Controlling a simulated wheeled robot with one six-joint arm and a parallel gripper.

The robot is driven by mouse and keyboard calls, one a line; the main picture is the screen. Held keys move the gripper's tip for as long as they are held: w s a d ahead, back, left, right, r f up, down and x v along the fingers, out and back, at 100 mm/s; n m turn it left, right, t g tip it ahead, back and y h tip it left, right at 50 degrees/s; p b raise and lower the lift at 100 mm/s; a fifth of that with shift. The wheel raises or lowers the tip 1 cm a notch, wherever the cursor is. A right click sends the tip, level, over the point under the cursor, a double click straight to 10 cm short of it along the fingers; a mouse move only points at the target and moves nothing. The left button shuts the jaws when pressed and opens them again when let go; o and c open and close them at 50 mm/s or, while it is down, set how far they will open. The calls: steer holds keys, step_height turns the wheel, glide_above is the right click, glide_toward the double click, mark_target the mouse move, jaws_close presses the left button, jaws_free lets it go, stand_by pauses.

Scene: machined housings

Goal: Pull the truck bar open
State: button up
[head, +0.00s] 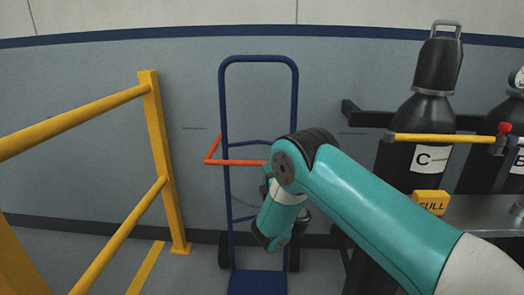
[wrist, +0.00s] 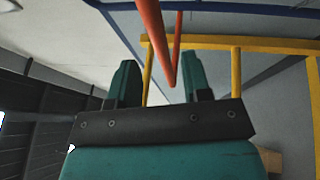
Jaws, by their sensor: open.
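The truck bar is a thin orange-red bar (head: 236,162) with a bent end, set across the blue hand truck (head: 226,120) that stands upright by the wall. My gripper (head: 266,172) is at the right part of the bar, mostly hidden behind my own arm in the head view. In the wrist view the two teal fingers of my gripper (wrist: 156,78) are apart, with nothing clamped. There the orange-red bar (wrist: 152,35) runs down from the top and its bend shows in the gap between the fingers. I cannot tell whether it lies between them or beyond.
A yellow railing (head: 160,150) stands at the left. At the right, dark gas cylinders (head: 425,125) stand behind a yellow bar (head: 440,138), with a yellow "FULL" block (head: 430,201) in front. Floor shows between the railing and the truck.

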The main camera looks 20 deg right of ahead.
steer(key=shift+r+p, duration=0.4)
steer(key=shift+p, duration=0.25)
steer(key=shift+f+p+x, duration=0.2)
steer(key=shift+p+x, duration=1.25)
steer(key=shift+p, duration=0.05)
steer(key=shift+f+p+x, duration=0.2)
steer(key=shift+p+x, duration=1.25)
steer(key=shift+c, duration=0.3)
jaws_close()
